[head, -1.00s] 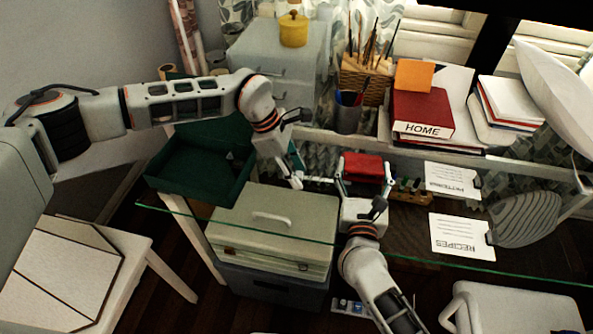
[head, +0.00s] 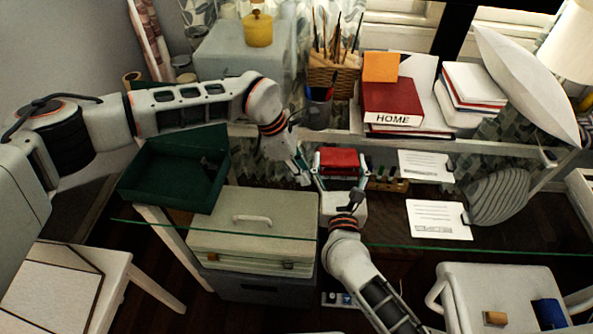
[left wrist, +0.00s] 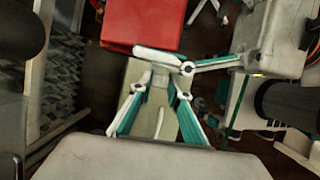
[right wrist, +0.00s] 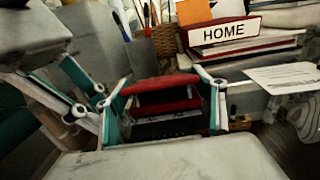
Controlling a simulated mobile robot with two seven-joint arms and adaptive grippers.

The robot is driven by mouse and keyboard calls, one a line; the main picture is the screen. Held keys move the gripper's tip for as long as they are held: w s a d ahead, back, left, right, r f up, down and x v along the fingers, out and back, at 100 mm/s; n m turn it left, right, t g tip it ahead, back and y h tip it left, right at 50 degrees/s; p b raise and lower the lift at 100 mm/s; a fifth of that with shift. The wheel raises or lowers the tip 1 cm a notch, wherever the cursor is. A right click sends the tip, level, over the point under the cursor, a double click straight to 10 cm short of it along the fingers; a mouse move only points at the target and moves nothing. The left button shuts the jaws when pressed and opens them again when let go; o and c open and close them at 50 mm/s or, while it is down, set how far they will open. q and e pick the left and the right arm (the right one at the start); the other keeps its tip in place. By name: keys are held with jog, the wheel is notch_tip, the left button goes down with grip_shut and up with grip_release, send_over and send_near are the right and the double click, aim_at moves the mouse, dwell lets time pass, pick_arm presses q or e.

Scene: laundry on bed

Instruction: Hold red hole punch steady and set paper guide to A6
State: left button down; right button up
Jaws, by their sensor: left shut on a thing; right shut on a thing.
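The red hole punch (head: 339,161) is at the glass desk, below the books in the head view. My right gripper (head: 340,154) has its fingers on both sides of it and is shut on it; the right wrist view shows the punch (right wrist: 165,101) between the fingers. My left gripper (head: 316,181) reaches in from the left, with its fingertips close to the punch's left side. In the left wrist view its fingers (left wrist: 160,58) come together beside the red body (left wrist: 145,22). They are shut on a small part there, probably the paper guide, mostly hidden. The guide's size marks cannot be read.
A green tray (head: 172,183) lies to the left. A brown block with coloured pieces (head: 387,183) and white cards (head: 437,219) lie to the right. Books (head: 392,101) and a pen cup (head: 317,108) stand behind. A beige case (head: 253,215) is below.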

pick_arm(q)
jog(key=shift+d, duration=0.15)
pick_arm(e)
jog(key=shift+a, duration=0.2)
pick_arm(q)
jog(key=c, duration=1.9)
grip_release()
pick_arm(e)
jog(key=shift+d, duration=0.15)
pick_arm(q)
jog(key=v, duration=1.2)
pick_arm(e)
jog(key=o, duration=1.5)
jog(key=shift+o, duration=0.2)
